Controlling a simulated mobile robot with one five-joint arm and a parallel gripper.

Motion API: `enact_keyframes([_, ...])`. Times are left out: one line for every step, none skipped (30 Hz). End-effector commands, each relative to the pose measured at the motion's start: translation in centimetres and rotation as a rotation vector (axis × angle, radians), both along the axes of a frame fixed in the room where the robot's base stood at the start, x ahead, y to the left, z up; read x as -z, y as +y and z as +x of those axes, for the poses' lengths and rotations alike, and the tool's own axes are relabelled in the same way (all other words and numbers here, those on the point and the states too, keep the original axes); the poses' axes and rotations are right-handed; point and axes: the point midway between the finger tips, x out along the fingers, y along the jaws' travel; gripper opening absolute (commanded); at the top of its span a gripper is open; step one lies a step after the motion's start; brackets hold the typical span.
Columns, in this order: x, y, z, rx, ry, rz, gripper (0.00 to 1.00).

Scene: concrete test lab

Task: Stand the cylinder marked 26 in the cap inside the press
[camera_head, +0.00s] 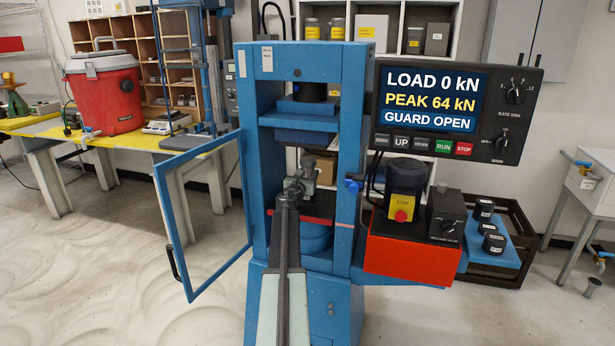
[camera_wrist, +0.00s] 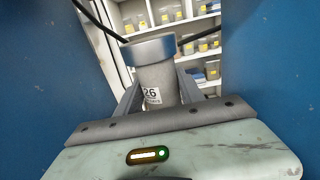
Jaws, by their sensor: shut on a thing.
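The grey cylinder marked 26 (camera_wrist: 158,82) is upright in the wrist view, with a wider metal cap (camera_wrist: 148,50) on its upper end. My gripper (camera_wrist: 160,98) is shut on it, one finger on each side. In the head view my gripper (camera_head: 293,188) reaches between the columns of the blue press (camera_head: 257,140), and the cylinder (camera_head: 309,172) shows just behind it. The cylinder's lower end is hidden by my gripper. The cap inside the press is not seen, so I cannot tell whether the cylinder touches it. A red plate (camera_head: 322,221) lies below.
The guard door (camera_head: 166,225) is swung open at the left. The upper platen (camera_head: 305,122) hangs above the cylinder. The control panel (camera_head: 455,110) reads load 0 kN, guard open. A red pump unit (camera_head: 410,250) and a blue tray (camera_head: 508,257) with black pieces stand right.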

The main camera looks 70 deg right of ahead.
Motion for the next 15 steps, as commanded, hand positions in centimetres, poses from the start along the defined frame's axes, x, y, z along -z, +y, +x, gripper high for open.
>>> enact_keyframes([-0.02,0.00,0.01,0.000,0.001,0.000,0.00])
enact_keyframes([0.00,0.00,0.02,0.000,0.001,0.000,0.00])
enact_keyframes([0.02,0.01,0.02,0.000,0.001,0.000,0.00])
enact_keyframes([0.05,0.01,0.02,0.000,0.001,0.000,0.00])
enact_keyframes([0.08,0.01,0.02,0.000,0.001,0.000,0.00])
enact_keyframes([0.12,0.01,0.03,0.000,0.001,0.000,0.00])
enact_keyframes([0.15,0.01,0.03,0.000,0.001,0.000,0.00])
enact_keyframes([0.18,0.01,0.03,0.000,0.001,0.000,0.00])
enact_keyframes([0.22,0.01,0.03,0.000,0.001,0.000,0.00])
enact_keyframes([0.21,0.01,0.03,0.000,0.001,0.000,0.48])
enact_keyframes([0.18,0.01,0.03,0.000,0.001,0.000,0.56])
enact_keyframes([0.17,0.02,0.04,0.000,0.001,0.000,0.67])
enact_keyframes([0.17,0.02,0.04,0.000,0.001,0.000,0.70])
enact_keyframes([0.17,0.02,0.04,0.000,0.001,0.000,0.70])
enact_keyframes([0.18,0.02,0.04,0.000,0.001,0.000,0.70])
